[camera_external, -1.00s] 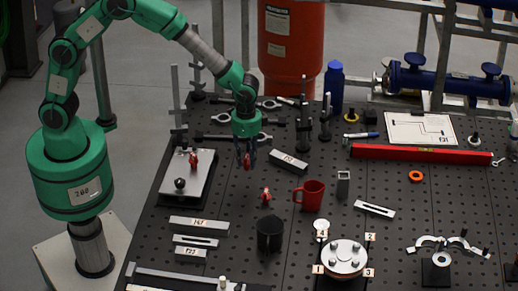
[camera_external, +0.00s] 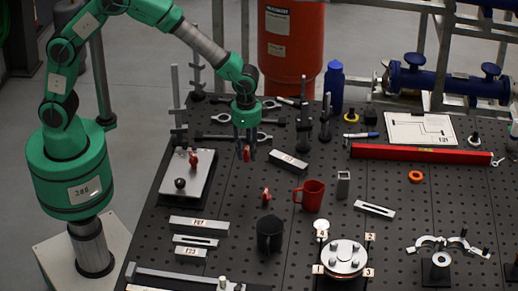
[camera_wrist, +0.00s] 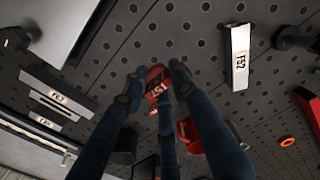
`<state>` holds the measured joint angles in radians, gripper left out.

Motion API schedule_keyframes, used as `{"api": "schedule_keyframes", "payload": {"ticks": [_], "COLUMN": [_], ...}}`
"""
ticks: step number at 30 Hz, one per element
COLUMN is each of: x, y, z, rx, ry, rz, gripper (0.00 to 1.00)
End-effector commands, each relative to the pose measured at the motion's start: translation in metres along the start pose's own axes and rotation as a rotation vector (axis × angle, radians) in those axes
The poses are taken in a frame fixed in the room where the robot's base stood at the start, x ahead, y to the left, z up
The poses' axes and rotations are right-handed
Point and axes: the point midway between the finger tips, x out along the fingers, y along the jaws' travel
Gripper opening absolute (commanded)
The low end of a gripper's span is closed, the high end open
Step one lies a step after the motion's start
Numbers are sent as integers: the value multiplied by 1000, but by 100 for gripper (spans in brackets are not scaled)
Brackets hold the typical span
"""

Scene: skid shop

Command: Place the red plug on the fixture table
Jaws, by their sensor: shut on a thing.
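My gripper (camera_external: 246,151) hangs above the left back part of the fixture table (camera_external: 330,225), a dark top with a grid of holes. It is shut on a red plug (camera_external: 246,154), which sits between the fingertips, apart from the table top. In the wrist view the red plug (camera_wrist: 156,83) shows a pale label between the fingertips of my gripper (camera_wrist: 152,86). A similar small red piece (camera_external: 266,195) stands on the table in front of the gripper. Another red piece (camera_external: 194,160) is on the light grey plate (camera_external: 200,185) at left.
A labelled grey block (camera_external: 288,161) lies just right of the gripper. A red mug (camera_external: 312,195) and black cup (camera_external: 269,234) stand nearer the front. Wrenches (camera_external: 220,136) and upright posts (camera_external: 304,130) are behind. Bare table shows below the gripper and around the mug.

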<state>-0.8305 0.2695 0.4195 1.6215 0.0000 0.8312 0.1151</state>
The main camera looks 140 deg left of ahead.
Motion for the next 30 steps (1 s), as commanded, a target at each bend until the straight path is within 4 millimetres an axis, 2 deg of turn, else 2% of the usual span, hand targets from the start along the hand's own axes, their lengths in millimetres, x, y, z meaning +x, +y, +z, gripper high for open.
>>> {"api": "schedule_keyframes", "payload": {"ticks": [8, 14, 20, 30], "x": [0, 2, 8, 26], "y": [-4, -26, -72, -176], "z": [0, -2, -1, 12], "rx": [-17, -119, -333, -821], "ry": [0, 1, 0, 3], "rz": [0, 1, 4, 9], "gripper": [2, 2, 2, 2]}}
